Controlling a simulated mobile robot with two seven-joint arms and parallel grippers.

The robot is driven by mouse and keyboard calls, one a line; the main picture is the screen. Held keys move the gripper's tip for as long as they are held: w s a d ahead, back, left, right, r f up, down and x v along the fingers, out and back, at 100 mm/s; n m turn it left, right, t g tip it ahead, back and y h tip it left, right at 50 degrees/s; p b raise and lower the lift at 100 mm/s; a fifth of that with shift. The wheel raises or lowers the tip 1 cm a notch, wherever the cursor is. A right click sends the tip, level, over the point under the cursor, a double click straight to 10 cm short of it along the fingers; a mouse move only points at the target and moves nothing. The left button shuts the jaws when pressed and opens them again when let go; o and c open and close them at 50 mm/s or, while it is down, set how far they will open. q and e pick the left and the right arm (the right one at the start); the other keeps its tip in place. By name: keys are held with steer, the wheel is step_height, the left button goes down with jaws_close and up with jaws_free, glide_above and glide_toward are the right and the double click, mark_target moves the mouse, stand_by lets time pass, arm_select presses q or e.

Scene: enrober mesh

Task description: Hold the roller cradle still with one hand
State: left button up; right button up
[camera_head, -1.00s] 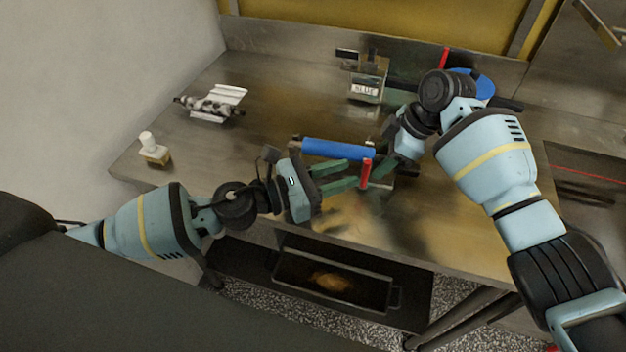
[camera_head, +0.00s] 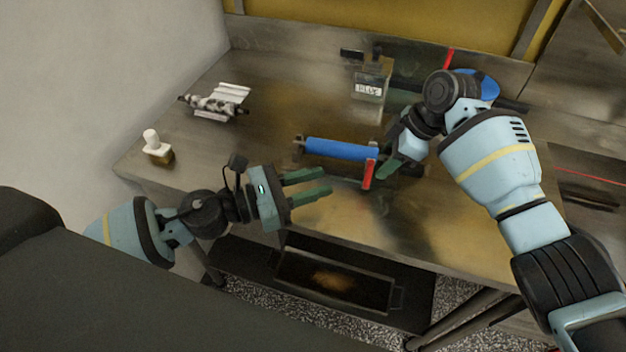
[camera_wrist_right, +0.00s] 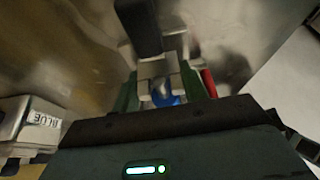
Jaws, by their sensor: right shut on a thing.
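A blue roller (camera_head: 340,149) lies in a metal roller cradle at the middle of the bench, with a red upright handle (camera_head: 369,174) at its right end. My right gripper (camera_head: 385,172) is at that right end. In the right wrist view its green fingers close on a grey metal block of the cradle (camera_wrist_right: 158,70), with a bit of blue roller (camera_wrist_right: 165,99) and the red handle (camera_wrist_right: 209,83) beside it. Most of the cradle is hidden by roller and fingers. My left gripper (camera_head: 328,182) is open and empty, in front of the roller, apart from it.
A second cradle with a speckled roller (camera_head: 215,106) sits at the back left. A white-topped bottle (camera_head: 157,148) stands near the left edge. A box labelled BLUE (camera_head: 369,88) stands at the back. A dark tray (camera_head: 335,280) sits below the bench's front edge.

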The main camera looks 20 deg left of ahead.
steer(key=o, duration=1.3)
steer(key=shift+o, duration=0.2)
steer(key=shift+r, duration=0.1)
steer(key=v, duration=1.2)
steer(key=shift+s, duration=0.1)
